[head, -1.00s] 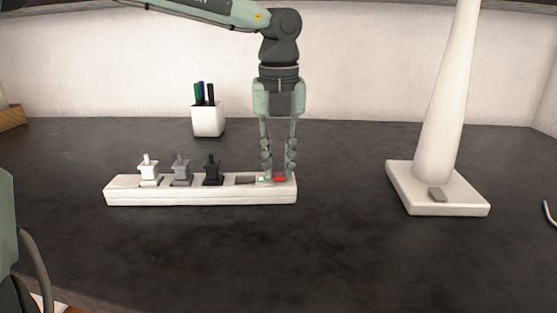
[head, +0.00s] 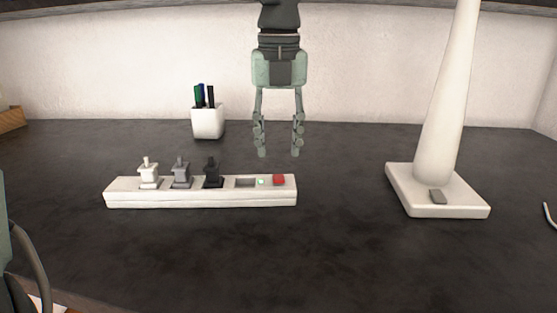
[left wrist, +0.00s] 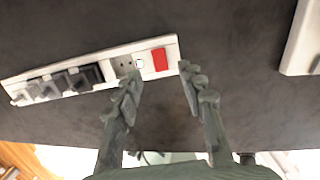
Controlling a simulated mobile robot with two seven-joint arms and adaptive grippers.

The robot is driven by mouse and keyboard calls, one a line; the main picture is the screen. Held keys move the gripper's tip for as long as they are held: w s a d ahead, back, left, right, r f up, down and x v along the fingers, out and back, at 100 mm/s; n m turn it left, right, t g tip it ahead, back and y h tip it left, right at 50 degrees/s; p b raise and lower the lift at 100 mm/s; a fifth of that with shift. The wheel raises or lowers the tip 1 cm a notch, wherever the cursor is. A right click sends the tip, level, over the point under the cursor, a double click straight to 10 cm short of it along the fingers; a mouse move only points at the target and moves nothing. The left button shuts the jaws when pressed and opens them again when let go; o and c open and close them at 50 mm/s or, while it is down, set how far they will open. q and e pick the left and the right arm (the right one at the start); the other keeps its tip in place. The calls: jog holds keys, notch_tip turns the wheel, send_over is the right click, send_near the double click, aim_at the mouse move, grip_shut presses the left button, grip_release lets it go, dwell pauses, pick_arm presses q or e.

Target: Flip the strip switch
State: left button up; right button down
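A white power strip (head: 200,199) lies on the dark desk, left of the picture's middle in the head view. Its red switch (head: 279,180) is at the right end, beside a small green light (head: 261,182) and an empty socket (head: 244,183). White, grey and black plugs stand in its other sockets. My left gripper (head: 278,153) is open and empty, above the strip's right end and apart from it. The left wrist view shows the red switch (left wrist: 160,59) beyond and between the open fingers (left wrist: 160,75). My right gripper is not in view.
A white lamp base (head: 408,196) with a thick stem stands to the right. A white cup with pens (head: 208,121) stands behind the strip. The desk in front of the strip is clear. A white wall closes the back.

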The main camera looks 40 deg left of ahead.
aim_at(279, 179)
pick_arm(q)
notch_tip(279, 179, up, 7)
jog(key=shift+s+d, duration=0.15)
jog(key=shift+s, duration=0.05)
jog(key=shift+f, duration=0.1)
dwell(0.5)
